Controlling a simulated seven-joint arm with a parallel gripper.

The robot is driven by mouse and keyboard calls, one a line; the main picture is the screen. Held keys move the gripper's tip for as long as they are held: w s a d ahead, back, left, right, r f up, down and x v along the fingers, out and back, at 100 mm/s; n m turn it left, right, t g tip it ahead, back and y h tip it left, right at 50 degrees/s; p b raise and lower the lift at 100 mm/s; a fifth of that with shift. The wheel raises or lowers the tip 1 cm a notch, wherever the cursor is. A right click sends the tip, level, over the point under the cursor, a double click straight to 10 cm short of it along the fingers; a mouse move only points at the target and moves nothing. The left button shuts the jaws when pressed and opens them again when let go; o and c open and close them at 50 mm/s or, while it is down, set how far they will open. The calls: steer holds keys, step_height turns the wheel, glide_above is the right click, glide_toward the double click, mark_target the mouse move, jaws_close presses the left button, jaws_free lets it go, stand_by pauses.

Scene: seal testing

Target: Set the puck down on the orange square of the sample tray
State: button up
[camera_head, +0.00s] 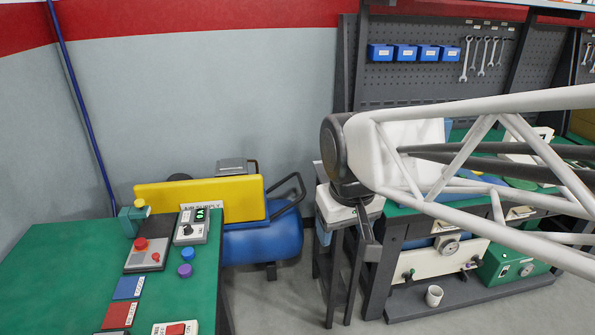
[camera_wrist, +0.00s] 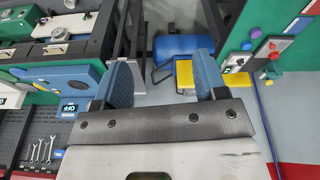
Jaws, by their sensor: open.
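My gripper (camera_head: 366,245) hangs in the gap between the two benches in the head view. In the wrist view my gripper (camera_wrist: 163,76) has its two blue-padded fingers wide apart with nothing between them. A purple round piece (camera_head: 185,270) and a blue round piece (camera_head: 187,254) sit close together near the right edge of the left green bench; I cannot tell if either is the puck. They also show small at the upper right of the wrist view. I cannot make out a sample tray with an orange square; my arm hides much of the right bench.
The left green bench (camera_head: 60,290) carries a red-button box (camera_head: 146,256), a switch box (camera_head: 191,228), a blue square (camera_head: 129,287) and a red square (camera_head: 119,315). A blue compressor tank (camera_head: 262,240) stands behind it. A white cup (camera_head: 433,296) sits on the right bench's low shelf.

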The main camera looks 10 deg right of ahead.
steer(key=s+d+f+m, duration=0.1)
steer(key=s+d+f, duration=0.1)
steer(key=s, duration=0.5)
steer(key=shift+s+d+f+m, duration=0.15)
steer(key=shift+d+f+m, duration=0.2)
steer(key=shift+d+m, duration=0.05)
